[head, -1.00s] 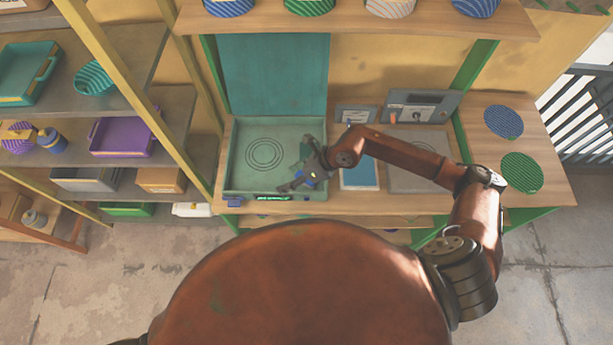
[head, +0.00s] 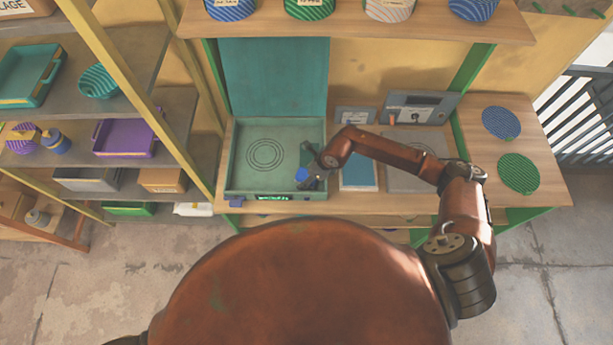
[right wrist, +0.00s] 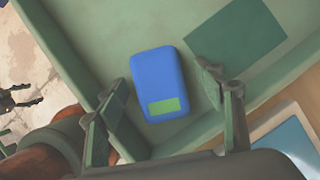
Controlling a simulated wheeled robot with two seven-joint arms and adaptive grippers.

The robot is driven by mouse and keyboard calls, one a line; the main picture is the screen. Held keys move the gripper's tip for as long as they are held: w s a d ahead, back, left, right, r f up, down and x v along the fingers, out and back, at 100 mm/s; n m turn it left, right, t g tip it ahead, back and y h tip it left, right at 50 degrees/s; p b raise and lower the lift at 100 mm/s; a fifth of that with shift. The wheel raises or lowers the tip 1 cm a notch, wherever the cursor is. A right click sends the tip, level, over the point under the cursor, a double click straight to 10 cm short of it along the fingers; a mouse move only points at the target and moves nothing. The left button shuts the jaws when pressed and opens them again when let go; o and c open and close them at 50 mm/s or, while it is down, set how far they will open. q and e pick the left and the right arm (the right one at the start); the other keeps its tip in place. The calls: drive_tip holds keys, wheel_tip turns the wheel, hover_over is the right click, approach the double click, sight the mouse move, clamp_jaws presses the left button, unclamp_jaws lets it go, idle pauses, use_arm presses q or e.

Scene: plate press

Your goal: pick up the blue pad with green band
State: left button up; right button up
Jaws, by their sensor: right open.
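The blue pad (right wrist: 157,75) with its green band (right wrist: 164,106) lies in the green tray (right wrist: 120,35), in the right wrist view. My right gripper (right wrist: 168,110) is open, with one finger on each side of the pad's near part and visible gaps to it. In the head view, the pad (head: 301,174) shows as a small blue patch beside my right gripper (head: 308,178), at the tray's front right. A dark jaw-like part at the left edge of the right wrist view seems to be my left gripper (right wrist: 14,102); its opening is unclear.
The tray's walls (head: 228,160) surround the pad, and its teal lid (head: 274,75) stands up behind. A blue-and-white panel (head: 358,174) lies to the right on the wooden bench (head: 545,170). Two striped discs, blue (head: 501,123) and green (head: 518,173), lie farther right.

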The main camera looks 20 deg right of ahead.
drive_tip(key=c, duration=1.3)
drive_tip(key=shift+o, duration=0.2)
